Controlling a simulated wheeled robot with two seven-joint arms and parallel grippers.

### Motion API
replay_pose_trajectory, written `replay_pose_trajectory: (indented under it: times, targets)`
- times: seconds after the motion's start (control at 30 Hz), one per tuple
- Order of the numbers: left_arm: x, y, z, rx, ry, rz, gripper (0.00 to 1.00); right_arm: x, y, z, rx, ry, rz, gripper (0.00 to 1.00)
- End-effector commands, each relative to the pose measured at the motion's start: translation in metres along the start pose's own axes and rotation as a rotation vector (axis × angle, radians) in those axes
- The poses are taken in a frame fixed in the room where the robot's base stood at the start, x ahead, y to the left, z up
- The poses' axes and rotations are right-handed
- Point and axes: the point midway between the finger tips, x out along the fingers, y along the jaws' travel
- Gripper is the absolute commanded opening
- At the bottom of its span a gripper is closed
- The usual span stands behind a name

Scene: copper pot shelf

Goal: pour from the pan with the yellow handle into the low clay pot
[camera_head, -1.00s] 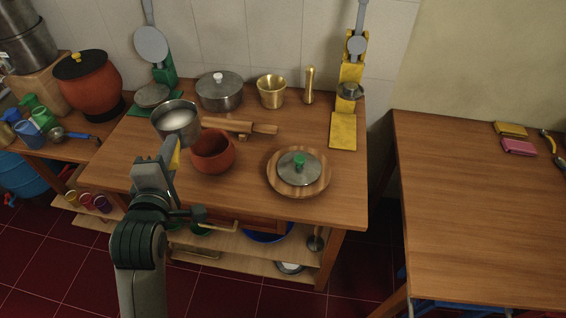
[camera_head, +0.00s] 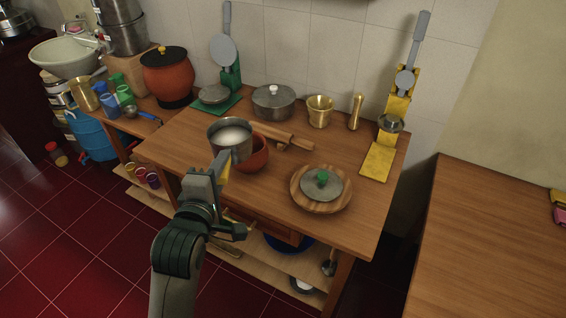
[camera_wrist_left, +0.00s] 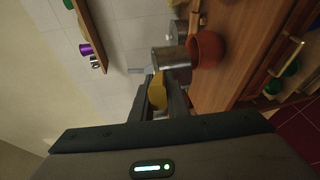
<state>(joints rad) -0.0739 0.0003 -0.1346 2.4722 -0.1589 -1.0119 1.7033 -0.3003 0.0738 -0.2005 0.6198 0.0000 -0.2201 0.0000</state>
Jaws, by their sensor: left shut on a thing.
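The steel pan (camera_head: 230,141) has white contents and is roughly level in the head view. Its yellow handle (camera_head: 225,172) is held in my left gripper (camera_head: 220,172), which is shut on it. The pan and handle also show in the left wrist view, the pan's steel side (camera_wrist_left: 170,60) ahead of the fingers. The low clay pot (camera_head: 256,156) stands on the table, open at the top. The pan covers its left part in the head view, so its inside is mostly hidden. In the left wrist view the clay pot (camera_wrist_left: 208,50) is beside the pan. My right gripper is out of view.
A rolling pin (camera_head: 290,138) lies behind the clay pot. A lidded grey pot (camera_head: 273,102), a brass mortar (camera_head: 320,111) and its pestle stand at the back. A wooden plate (camera_head: 300,201) with a green-knobbed lid (camera_head: 321,186) is to the right. The table's front edge is bare.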

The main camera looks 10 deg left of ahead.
Motion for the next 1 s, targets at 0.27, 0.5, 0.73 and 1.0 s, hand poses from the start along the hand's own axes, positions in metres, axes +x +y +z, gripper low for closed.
replay_pose_trajectory:
  times: [0.27, 0.5, 0.73, 1.0]
  targets:
    - [0.001, 0.003, 0.001, 0.002, -0.004, 0.006, 0.00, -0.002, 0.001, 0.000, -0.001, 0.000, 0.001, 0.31]
    - [0.018, 0.005, 0.021, 0.030, -0.064, -0.003, 0.00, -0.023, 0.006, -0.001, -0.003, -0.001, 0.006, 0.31]
    - [0.052, 0.002, 0.060, 0.071, -0.188, -0.012, 0.00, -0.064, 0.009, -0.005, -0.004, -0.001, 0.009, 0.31]
    - [0.087, -0.018, 0.102, 0.082, -0.311, -0.010, 0.00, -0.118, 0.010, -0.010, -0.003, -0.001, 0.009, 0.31]
